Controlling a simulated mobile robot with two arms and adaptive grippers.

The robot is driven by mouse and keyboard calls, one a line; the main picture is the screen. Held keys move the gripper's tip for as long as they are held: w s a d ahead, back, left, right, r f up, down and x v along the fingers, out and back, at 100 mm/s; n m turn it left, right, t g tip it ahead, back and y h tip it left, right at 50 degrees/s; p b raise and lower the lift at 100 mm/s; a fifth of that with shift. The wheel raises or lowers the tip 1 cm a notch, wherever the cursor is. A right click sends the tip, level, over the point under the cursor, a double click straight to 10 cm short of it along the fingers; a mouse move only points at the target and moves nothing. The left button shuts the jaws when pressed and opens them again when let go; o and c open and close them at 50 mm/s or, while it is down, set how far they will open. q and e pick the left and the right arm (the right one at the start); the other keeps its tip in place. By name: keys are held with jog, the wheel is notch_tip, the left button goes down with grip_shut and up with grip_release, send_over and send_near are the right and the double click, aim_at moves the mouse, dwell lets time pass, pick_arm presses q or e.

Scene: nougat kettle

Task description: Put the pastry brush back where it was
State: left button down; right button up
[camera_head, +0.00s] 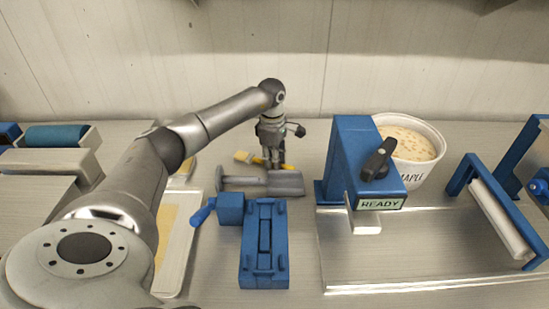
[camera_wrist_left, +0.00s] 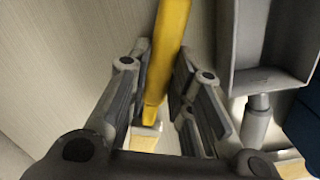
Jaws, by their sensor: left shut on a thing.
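The pastry brush (camera_head: 243,156) has a yellow handle and a pale head. In the head view it shows behind the grey scoop, its head pointing left. My left gripper (camera_head: 275,165) reaches down over it from above and hides part of the handle. In the left wrist view the yellow handle (camera_wrist_left: 170,55) runs between the two fingers, and the gripper (camera_wrist_left: 160,105) is shut on it. I cannot tell whether the brush touches the counter. My right gripper is not in view.
The grey scoop (camera_head: 285,183) lies just in front of the brush. A blue device with a lever (camera_head: 264,245) stands nearer. The blue READY machine (camera_head: 352,150) and white MAPLE tub (camera_head: 425,165) stand right. A pale tray (camera_head: 180,245) lies left. Bare counter shows behind the brush.

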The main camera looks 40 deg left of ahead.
pick_arm(q)
jog(key=c, duration=1.3)
grip_release()
jog(key=shift+f, duration=0.1)
notch_tip(320, 180, up, 12)
jog(key=b, duration=0.2)
jog(key=shift+a, duration=0.2)
jog(key=shift+s, duration=0.15)
